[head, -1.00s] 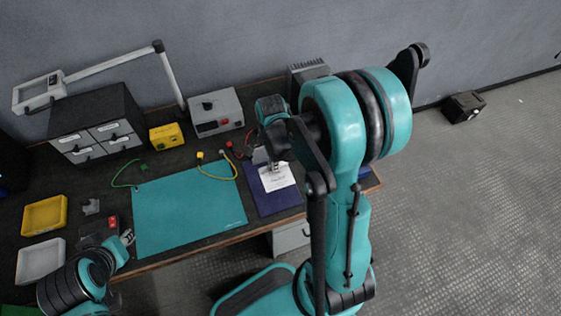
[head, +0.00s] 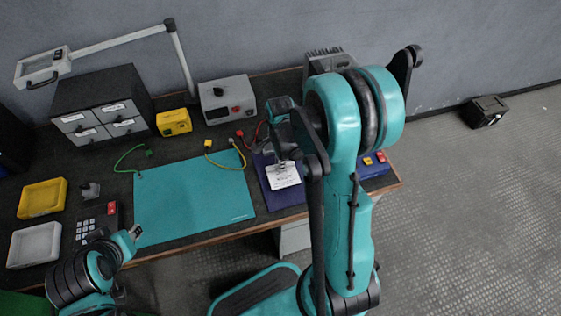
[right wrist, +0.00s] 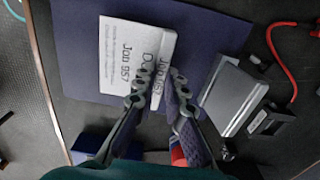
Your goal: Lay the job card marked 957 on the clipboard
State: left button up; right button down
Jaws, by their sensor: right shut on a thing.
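The white job card (right wrist: 112,48) reads "Job 957" in the right wrist view. My right gripper (right wrist: 157,95) is shut on its raised, printed edge or tab. The card (head: 283,175) is over a navy flat board (head: 273,203), apparently the clipboard, which also shows in the right wrist view (right wrist: 78,65). I cannot tell whether the card touches the board. In the head view my right gripper (head: 284,158) is partly hidden by its arm. My left gripper (head: 135,233) is by the teal mat's front left corner; its opening is unclear.
A teal mat (head: 190,200) lies left of the board. A grey box (head: 227,100), yellow box (head: 173,122) and drawer cabinet (head: 100,105) stand behind. A blue button box (head: 375,165) is right of the board. A red cable (right wrist: 277,45) runs near a grey flat-topped object (right wrist: 232,95).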

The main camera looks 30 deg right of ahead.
jog(key=shift+f, duration=0.4)
jog(key=c, duration=1.5)
grip_release()
jog(key=shift+r, duration=0.15)
notch_tip(320, 180, up, 12)
